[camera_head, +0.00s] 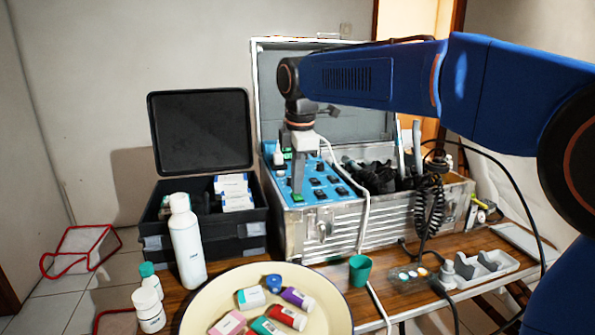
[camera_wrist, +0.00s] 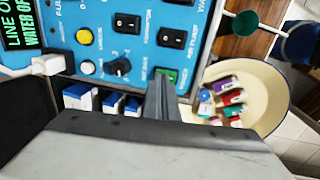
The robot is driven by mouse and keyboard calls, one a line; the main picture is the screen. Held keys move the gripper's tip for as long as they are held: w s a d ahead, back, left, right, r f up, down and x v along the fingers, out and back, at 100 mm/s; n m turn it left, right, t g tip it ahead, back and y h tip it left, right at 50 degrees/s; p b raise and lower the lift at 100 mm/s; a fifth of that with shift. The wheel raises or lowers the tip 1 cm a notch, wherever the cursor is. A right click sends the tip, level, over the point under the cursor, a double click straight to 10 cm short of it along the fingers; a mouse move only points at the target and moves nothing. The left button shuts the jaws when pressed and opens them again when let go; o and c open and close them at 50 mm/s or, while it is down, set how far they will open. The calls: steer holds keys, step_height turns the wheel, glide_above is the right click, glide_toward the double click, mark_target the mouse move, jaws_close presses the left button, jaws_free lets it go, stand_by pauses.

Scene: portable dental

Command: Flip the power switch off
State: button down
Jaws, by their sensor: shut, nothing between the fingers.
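The blue control panel (camera_head: 326,203) sits in the open metal case and carries several black switches and a green-lit switch (camera_head: 297,198) near its front left corner. The green switch also shows in the wrist view (camera_wrist: 168,75), right by the fingertips, partly hidden by them. I take it as the power switch; its label is too small to read surely. My gripper (camera_head: 297,186) is shut and empty, pointing down at the green switch. In the wrist view my gripper (camera_wrist: 160,92) has its tips at or just over the switch's edge; I cannot tell whether they touch.
Black rocker switches (camera_wrist: 127,23), a black knob (camera_wrist: 119,66) and a yellow button (camera_wrist: 84,37) are close by on the panel. A white cable (camera_head: 364,215) hangs over the case front. A white bottle (camera_head: 187,245), cream bowl (camera_head: 205,292) and green cup (camera_head: 359,268) stand in front.

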steer(key=shift+f, duration=0.2)
steer(key=shift+w+f, duration=0.3)
steer(key=shift+f, duration=0.2)
steer(key=shift+w+a+f, duration=0.1)
stand_by(0.6)
steer(key=shift+s, duration=0.75)
stand_by(0.4)
step_height(320, 180, up, 15)
steer(key=s, duration=0.1)
steer(key=shift+s+d, duration=0.4)
steer(key=shift+d, duration=0.05)
